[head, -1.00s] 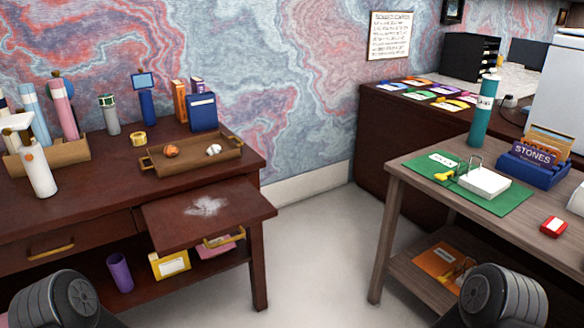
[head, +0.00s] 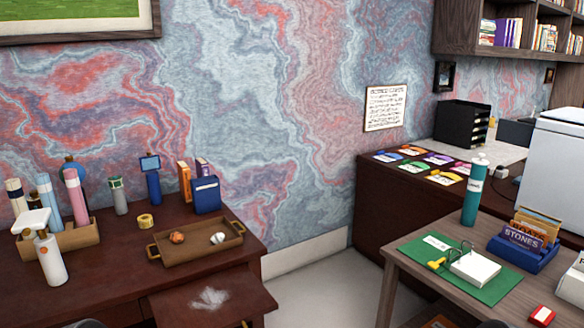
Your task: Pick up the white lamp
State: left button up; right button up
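A white object (head: 50,260) with a bottle-like body and a wide, flat white head stands upright at the left of the dark wooden desk. It is the thing here that best fits the white lamp, and it has a small orange mark near its neck. It stands in front of the wooden holder (head: 83,239) and partly covers it. Neither of my grippers is in view. Only slivers of my dark arm parts show at the bottom edge.
A wooden tray (head: 168,258) with small items sits right of the holder, near a yellow tape roll (head: 145,221). A slide-out board (head: 240,299) juts from the desk front. Clear floor separates it from the right table (head: 450,306).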

aim_at(52, 262)
jog(key=u, duration=1.45)
jog(key=z, duration=0.4)
jog(key=i+j+z, duration=0.1)
jog(key=z, duration=0.3)
jog(key=j+z, duration=0.35)
jog(key=i+j+z, duration=0.1)
jog(key=j+z, duration=0.5)
jog(key=z, duration=0.2)
jog(key=j+z, duration=0.1)
jog(key=j, duration=0.5)
jog(key=k+j+z, duration=0.1)
jog(key=j, duration=0.45)
jog(key=k+j, duration=0.15)
jog(key=j, duration=0.4)
jog(key=i+z, duration=0.05)
